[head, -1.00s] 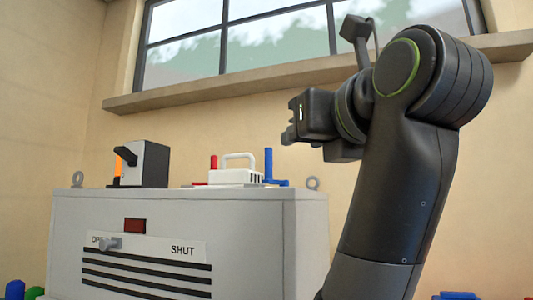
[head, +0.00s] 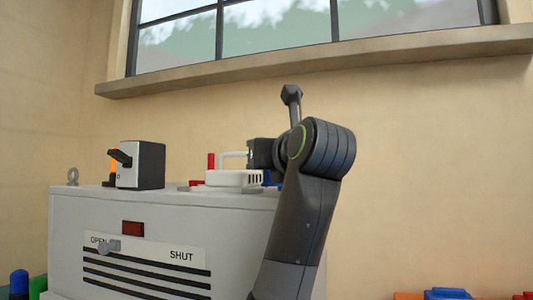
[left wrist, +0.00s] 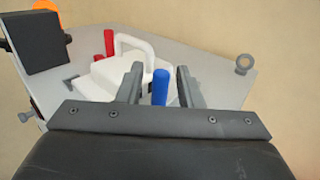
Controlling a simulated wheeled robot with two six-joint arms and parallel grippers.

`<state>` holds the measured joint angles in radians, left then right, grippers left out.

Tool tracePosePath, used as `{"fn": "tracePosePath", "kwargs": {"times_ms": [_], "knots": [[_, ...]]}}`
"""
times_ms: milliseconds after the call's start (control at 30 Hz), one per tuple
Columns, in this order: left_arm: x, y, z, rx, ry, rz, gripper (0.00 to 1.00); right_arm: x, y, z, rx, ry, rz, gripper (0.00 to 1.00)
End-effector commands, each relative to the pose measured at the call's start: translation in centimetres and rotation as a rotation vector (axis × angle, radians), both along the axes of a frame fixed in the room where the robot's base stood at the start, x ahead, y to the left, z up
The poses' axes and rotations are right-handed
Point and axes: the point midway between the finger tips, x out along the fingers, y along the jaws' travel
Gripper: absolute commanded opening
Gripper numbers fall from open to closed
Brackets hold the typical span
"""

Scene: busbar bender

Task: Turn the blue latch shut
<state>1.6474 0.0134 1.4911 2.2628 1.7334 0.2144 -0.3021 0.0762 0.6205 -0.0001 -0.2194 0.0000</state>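The blue latch (left wrist: 160,87) shows as an upright blue post in the left wrist view, at the right side of the white handled unit (left wrist: 118,75). My left gripper (left wrist: 158,78) is open, with one finger on each side of the post and gaps showing. In the head view the gripper (head: 258,154) is beside the white unit (head: 233,178), and a little of the blue latch (head: 268,177) shows below it; the rest is hidden behind my arm. A red post (head: 211,161) stands upright at the unit's left. My right gripper is not in view.
The grey cabinet (head: 130,205) carries these parts. A black and grey box (head: 140,164) with an orange piece stands at its left. The front has a grey knob (head: 108,247) near OPEN and a SHUT label. A lifting ring (left wrist: 244,63) stands at the cabinet top's right.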

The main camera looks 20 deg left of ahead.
Motion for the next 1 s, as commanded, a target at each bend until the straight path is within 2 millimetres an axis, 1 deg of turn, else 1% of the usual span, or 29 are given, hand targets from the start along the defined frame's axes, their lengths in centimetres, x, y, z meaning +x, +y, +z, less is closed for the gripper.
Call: {"fn": "tracePosePath", "kwargs": {"times_ms": [167, 400, 433, 667, 1000], "knots": [[0.0, 0.0, 0.0, 0.000, 0.000, 0.000, 0.33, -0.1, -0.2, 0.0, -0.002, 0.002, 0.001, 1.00], [0.0, 0.0, 0.0, 0.000, 0.000, 0.000, 0.02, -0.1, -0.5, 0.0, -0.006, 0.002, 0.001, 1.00], [0.0, 0.0, 0.0, 0.000, 0.000, 0.000, 0.00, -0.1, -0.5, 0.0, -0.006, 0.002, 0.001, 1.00], [0.0, 0.2, 0.0, -0.002, 0.000, -0.026, 0.00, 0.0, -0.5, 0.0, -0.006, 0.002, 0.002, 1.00], [0.5, 1.0, 0.0, -0.002, -0.003, -0.210, 0.00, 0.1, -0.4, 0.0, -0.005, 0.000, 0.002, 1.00]]}}
